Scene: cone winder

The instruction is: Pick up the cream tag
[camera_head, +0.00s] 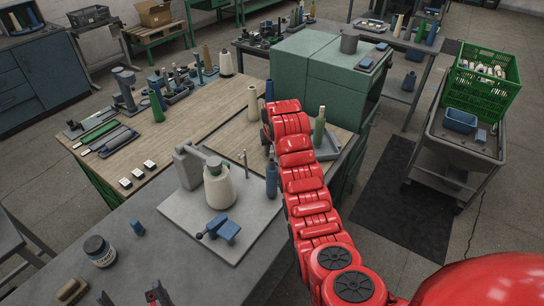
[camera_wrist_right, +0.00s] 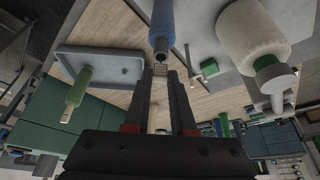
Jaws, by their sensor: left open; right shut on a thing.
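My right gripper (camera_wrist_right: 160,76) is shut on a small pale piece, which looks like the cream tag (camera_wrist_right: 160,69), held between its fingertips. In the head view my red right arm reaches over the wooden table and its gripper (camera_head: 266,126) is mostly hidden behind the arm; the held piece cannot be made out there. My left gripper (camera_head: 131,297) is open and empty at the bottom edge, above the grey table. Three pale tags with dark ends (camera_head: 138,172) lie in a row on the wooden table's left part.
A cream cone on a winder (camera_head: 219,188) and a blue bottle (camera_head: 271,180) stand close to my right arm. A green bottle (camera_head: 319,127) is to its right. A dark jar (camera_head: 99,251) stands on the grey table. A green crate (camera_head: 484,82) sits on a trolley at right.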

